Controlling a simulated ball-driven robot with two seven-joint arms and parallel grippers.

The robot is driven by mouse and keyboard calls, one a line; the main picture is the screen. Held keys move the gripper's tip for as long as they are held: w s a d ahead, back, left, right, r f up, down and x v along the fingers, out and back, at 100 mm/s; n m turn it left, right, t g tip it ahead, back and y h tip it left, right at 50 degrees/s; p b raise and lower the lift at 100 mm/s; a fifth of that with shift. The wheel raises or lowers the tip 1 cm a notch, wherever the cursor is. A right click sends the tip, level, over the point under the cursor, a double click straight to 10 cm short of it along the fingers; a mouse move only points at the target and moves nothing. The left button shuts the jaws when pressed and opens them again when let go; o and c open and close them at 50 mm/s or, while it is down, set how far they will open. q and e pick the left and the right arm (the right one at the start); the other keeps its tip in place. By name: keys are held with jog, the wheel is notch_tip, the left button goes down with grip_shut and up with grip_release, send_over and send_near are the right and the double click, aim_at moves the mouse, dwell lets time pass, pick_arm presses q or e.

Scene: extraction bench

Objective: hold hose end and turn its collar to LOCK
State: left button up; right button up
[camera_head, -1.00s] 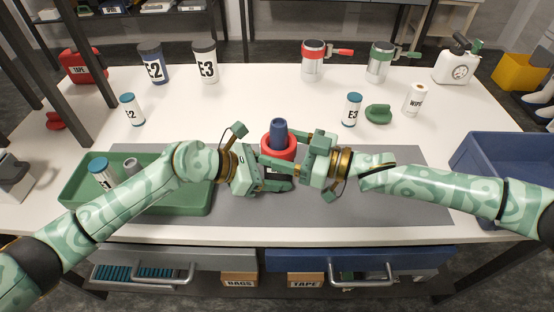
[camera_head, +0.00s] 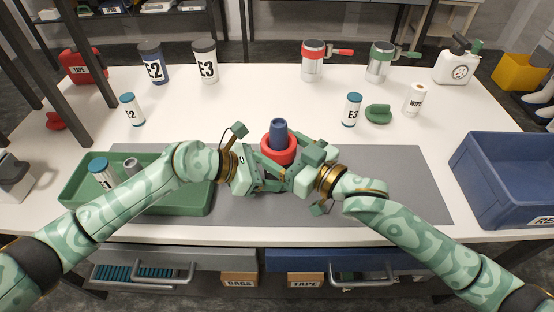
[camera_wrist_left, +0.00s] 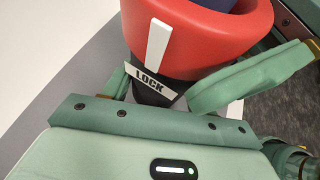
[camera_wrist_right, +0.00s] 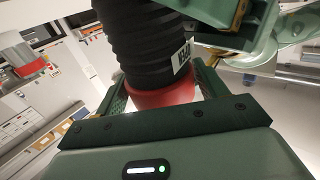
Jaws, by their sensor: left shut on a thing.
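The hose end stands upright above the bench mat, with a blue nozzle (camera_head: 279,130) inside a red collar (camera_head: 279,154). In the left wrist view a white stripe on the collar (camera_wrist_left: 158,45) meets the LOCK label (camera_wrist_left: 150,80) on the black part below. My left gripper (camera_head: 268,183) is shut on the black hose below the collar; the hose (camera_wrist_right: 145,40) shows ribbed in the right wrist view. My right gripper (camera_head: 285,166) has its fingers apart on either side of the collar, very close to it. The fingers partly hide the collar's lower side.
A green tray (camera_head: 190,203) with a bottle and a grey piece lies at left. A blue bin (camera_head: 500,200) stands at right. Bottles, two handled canisters and a wipes roll (camera_head: 415,100) stand farther back. The grey mat (camera_head: 400,190) is clear at right.

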aim_at(293, 157)
jog(key=shift+o, duration=0.3)
jog(key=v, duration=0.9)
pick_arm(q)
jog(key=o, duration=1)
jog(key=shift+c, duration=0.2)
jog(key=v, duration=1.2)
jog(key=shift+f, duration=0.15)
